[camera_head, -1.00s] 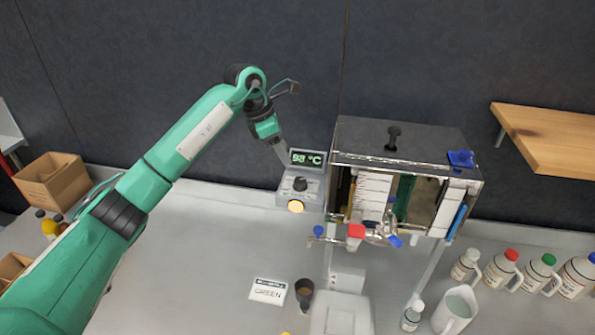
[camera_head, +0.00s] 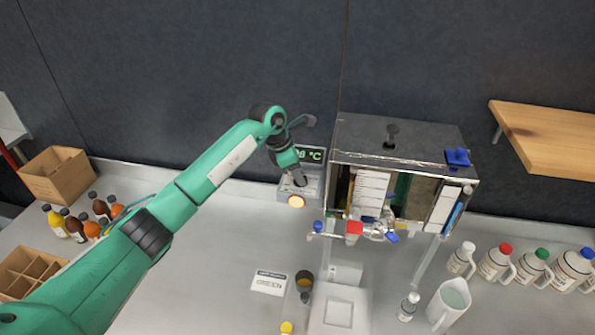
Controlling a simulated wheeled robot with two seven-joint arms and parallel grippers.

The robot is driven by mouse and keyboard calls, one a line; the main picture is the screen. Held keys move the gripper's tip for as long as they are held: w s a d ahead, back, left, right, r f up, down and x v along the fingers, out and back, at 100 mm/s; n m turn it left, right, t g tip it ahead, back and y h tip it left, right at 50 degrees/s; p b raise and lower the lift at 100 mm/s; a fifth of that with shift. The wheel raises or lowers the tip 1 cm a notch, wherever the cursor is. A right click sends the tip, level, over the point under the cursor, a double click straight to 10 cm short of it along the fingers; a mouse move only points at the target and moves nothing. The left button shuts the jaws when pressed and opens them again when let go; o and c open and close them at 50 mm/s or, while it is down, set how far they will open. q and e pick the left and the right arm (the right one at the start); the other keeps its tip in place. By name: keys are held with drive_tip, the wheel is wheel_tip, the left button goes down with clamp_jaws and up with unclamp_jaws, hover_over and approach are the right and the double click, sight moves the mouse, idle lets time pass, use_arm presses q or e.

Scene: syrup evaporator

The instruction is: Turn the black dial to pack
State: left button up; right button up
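The control box (camera_head: 283,191) stands on the counter to the left of the metal evaporator. Its green display (camera_head: 315,155) is partly covered by my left arm, and the last part reads °C. The black dial sits on its sloped front and is mostly hidden behind my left gripper. A round amber light (camera_head: 296,201) glows below the dial. My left gripper (camera_head: 299,179) points down at the dial, with its fingertips at or just above it. The fingers are too small and overlapped to tell open from shut. My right gripper is out of view.
The metal evaporator (camera_head: 405,135) with valves stands close on the right. A sign card (camera_head: 270,282), a dark cup (camera_head: 304,280) and a white scale (camera_head: 338,312) are in front. Jugs (camera_head: 495,262) stand at right; small bottles (camera_head: 75,222) and boxes (camera_head: 58,174) at left. The counter's middle left is clear.

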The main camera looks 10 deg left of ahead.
use_arm(q)
drive_tip(key=c, duration=0.6)
drive_tip(key=n+t+b, duration=0.1)
drive_tip(key=n+b, duration=0.1)
drive_tip(key=n, duration=0.1)
drive_tip(key=shift+f+b, duration=0.15)
drive_tip(key=shift+b, duration=0.2)
drive_tip(key=n+b, duration=0.1)
drive_tip(key=n+t+y+b, duration=0.1)
drive_tip(key=n, duration=0.1)
drive_tip(key=shift+s+d+n+b, duration=0.15)
drive_tip(key=shift+n+b, duration=0.15)
drive_tip(key=shift+b, duration=0.1)
drive_tip(key=n+y+b, duration=0.1)
drive_tip(key=n+b, duration=0.1)
drive_tip(key=n, duration=0.1)
drive_tip(key=shift+d+t+y+b, duration=0.1)
drive_tip(key=shift+t+y+b, duration=0.2)
drive_tip(key=shift+n+y+b, duration=0.4)
drive_tip(key=shift+n+b, duration=0.25)
drive_tip(key=shift+n, duration=0.45)
drive_tip(key=shift+s+r, duration=0.1)
drive_tip(key=shift+r, duration=0.1)
